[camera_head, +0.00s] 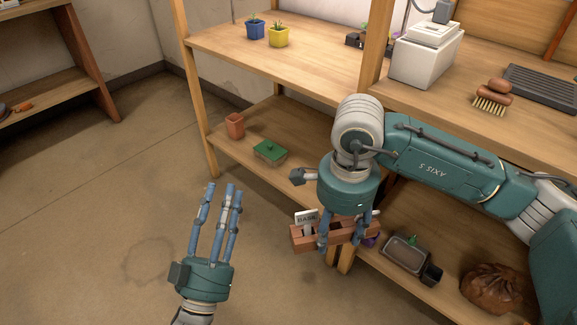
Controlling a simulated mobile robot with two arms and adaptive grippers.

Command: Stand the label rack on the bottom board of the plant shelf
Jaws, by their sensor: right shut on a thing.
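The label rack (302,238) is a reddish-brown block holding a white label with dark lettering. My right gripper (338,232) is shut on it, its fingers covering part of the rack. The rack is held in front of the shelf's front edge, near a wooden post. The plant shelf's bottom board (228,164) is to the left of and beyond the rack; my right arm hides its right part. My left gripper (221,192) is open and empty, fingers pointing away over the floor in front of the shelf.
On the bottom board stand a terracotta pot (235,126) and a green-topped box (270,152); bare board lies around them. Potted plants in blue (255,30) and yellow (278,37) pots stand above. A grey tray (407,252) and brown sack (490,288) lie at lower right.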

